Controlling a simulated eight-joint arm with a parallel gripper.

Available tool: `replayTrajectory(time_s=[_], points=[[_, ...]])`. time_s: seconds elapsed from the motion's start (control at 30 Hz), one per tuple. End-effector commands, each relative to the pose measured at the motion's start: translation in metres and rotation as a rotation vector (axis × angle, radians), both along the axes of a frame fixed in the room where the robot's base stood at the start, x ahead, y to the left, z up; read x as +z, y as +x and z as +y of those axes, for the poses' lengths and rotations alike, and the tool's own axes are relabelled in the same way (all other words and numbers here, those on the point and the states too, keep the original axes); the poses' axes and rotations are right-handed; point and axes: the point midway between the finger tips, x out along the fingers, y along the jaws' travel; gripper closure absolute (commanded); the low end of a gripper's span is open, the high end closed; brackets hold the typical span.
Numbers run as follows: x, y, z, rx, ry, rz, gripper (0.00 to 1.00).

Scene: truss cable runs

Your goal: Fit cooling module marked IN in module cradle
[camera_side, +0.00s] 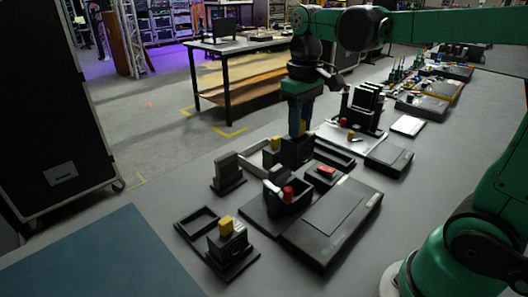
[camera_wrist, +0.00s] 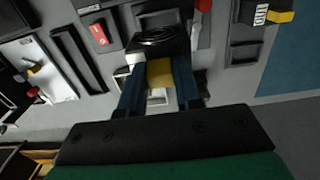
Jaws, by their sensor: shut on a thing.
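My gripper (camera_side: 301,130) points down with its blue fingers shut on the yellow grip of a black cooling module (camera_side: 297,151). In the wrist view the fingers (camera_wrist: 160,80) pinch the yellow grip, and the module (camera_wrist: 158,40) shows a round fan face. The module hangs upright at the far side of a dark base unit (camera_side: 325,225); I cannot tell whether it touches anything below. A second black module with a yellow grip (camera_side: 228,240) stands at the front left; its white label shows in the wrist view (camera_wrist: 261,14). I cannot read IN on either module. I cannot clearly identify the cradle.
A grey upright block (camera_side: 227,170) and an empty tray (camera_side: 197,220) are at left. A slotted rack (camera_side: 367,106) stands behind.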

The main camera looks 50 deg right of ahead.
Motion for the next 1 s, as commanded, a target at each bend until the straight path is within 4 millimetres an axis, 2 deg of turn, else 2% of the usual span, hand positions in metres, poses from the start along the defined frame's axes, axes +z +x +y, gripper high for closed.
replayTrajectory(time_s=[0.1,0.37,0.7,1.0], points=[[-0.013,0.0,0.0,0.0,0.0,0.0,1.0],[-0.028,0.001,0.0,0.0,0.0,0.0,1.0],[-0.055,0.001,0.0,0.0,0.0,0.0,1.0],[-0.064,0.0,0.0,0.0,0.0,0.0,1.0]])
